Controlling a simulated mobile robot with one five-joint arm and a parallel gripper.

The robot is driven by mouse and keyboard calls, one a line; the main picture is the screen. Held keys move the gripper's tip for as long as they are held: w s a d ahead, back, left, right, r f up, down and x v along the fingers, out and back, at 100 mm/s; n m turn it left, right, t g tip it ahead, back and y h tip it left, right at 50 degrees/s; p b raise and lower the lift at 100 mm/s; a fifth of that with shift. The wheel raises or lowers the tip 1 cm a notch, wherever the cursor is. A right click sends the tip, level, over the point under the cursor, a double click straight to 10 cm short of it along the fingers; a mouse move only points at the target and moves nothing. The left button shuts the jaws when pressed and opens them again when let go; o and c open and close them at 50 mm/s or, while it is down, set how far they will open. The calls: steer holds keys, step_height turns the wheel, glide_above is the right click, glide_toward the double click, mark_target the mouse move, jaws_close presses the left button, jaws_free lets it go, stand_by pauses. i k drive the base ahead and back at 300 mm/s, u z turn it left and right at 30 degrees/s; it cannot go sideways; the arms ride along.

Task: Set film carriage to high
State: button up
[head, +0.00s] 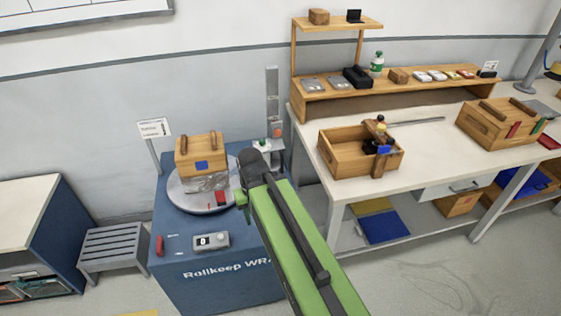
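A grey upright mast (272,92) stands at the back right of the blue wrapping machine (215,285). A small orange-red part (277,131) sits low on the mast, above a pale grey bracket (268,147) that looks like the film carriage. My dark and green arm reaches up from the bottom and covers part of the machine just below the bracket. My gripper's fingers do not show, and I cannot see whether anything touches the carriage. A wooden box (200,150) with a blue patch stands on the round turntable (186,197), with clear film around its lower part.
A control box (211,241) reading 0 and a red handle (160,246) are on the machine's front top. A sign (155,128) stands at its left. A long workbench (345,192) with an open wooden crate (340,158) is at right. A grey step stool (113,245) is at left.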

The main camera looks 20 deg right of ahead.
mark_target(275, 145)
steer(key=z, duration=0.2)
steer(key=k, duration=1.25)
steer(key=u, duration=0.65)
steer(key=i, duration=2.15)
steer(key=z, duration=0.6)
